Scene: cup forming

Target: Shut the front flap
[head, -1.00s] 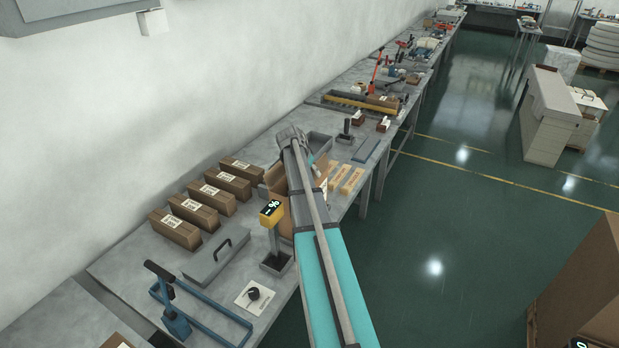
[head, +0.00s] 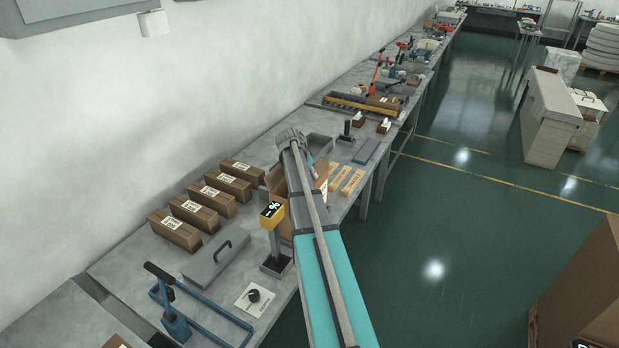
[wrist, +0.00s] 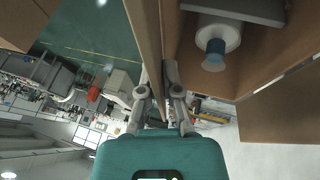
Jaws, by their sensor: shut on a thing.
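The open cardboard box (head: 277,180) stands on the bench, largely hidden behind my arm in the head view. The wrist view looks into the box (wrist: 265,60), where a white cylinder with a blue neck (wrist: 215,45) lies below a grey piece. My gripper (wrist: 161,80) is shut on a thin cardboard panel, apparently the front flap (wrist: 146,35), on the floor side of the box. The flap is seen nearly edge-on, beside the box wall. In the head view my fingertips are hidden behind the arm.
Several closed, labelled boxes (head: 205,190) stand along the wall side. A yellow-headed stand (head: 272,215) is close beside the open box and my arm. Yellow-brown strips (head: 350,182) lie right of the box.

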